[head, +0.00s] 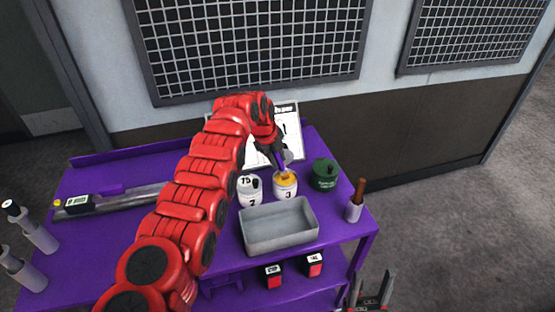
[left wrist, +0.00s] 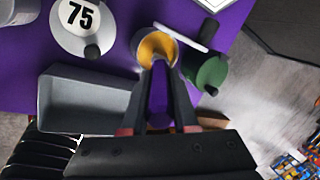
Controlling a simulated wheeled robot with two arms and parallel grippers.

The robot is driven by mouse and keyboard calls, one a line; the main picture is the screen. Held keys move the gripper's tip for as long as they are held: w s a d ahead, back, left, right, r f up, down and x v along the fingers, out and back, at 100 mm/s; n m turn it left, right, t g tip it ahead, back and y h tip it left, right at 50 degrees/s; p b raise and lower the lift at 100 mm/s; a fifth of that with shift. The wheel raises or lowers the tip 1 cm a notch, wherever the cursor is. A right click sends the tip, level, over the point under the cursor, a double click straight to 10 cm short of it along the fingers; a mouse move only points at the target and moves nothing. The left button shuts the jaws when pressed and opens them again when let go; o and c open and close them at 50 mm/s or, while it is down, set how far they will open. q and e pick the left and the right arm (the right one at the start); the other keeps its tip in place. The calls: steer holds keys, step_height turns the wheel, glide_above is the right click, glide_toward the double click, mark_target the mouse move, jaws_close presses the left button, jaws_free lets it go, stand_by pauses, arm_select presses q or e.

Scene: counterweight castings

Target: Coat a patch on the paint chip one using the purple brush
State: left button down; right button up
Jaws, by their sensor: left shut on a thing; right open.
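My left gripper (head: 281,157) is shut on the purple brush (left wrist: 158,92), which points down at the white pot marked 3 (head: 286,194). The pot's orange-yellow top (left wrist: 157,47) is right at the brush's far end; the bristles are hidden, so I cannot tell how deep they are. A white sheet (head: 291,125) with black marks stands behind the pots, partly hidden by my left arm; I cannot tell for sure whether it is the paint chip one. My right gripper (head: 370,291) is open and empty at the bottom edge of the head view.
A white pot marked 2 (head: 250,199), with a 75 on its top, stands left of pot 3. A grey tray (head: 279,246) lies in front. A green container (head: 325,176) and a white cup (head: 354,213) with a brown handle stand at right. Bottles (head: 41,239) stand at far left.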

arm_select(q)
steer(key=shift+s+f+b, duration=0.1)
steer(key=shift+f+b, duration=0.05)
steer(key=shift+b, duration=0.15)
stand_by(0.7)
stand_by(0.5)
steer(key=shift+r, duration=0.4)
step_height(320, 180, up, 3)
steer(key=shift+f, duration=0.15)
steer(key=shift+r+p, duration=1.55)
steer(key=shift+r, duration=0.35)
steer(key=shift+f, duration=0.1)
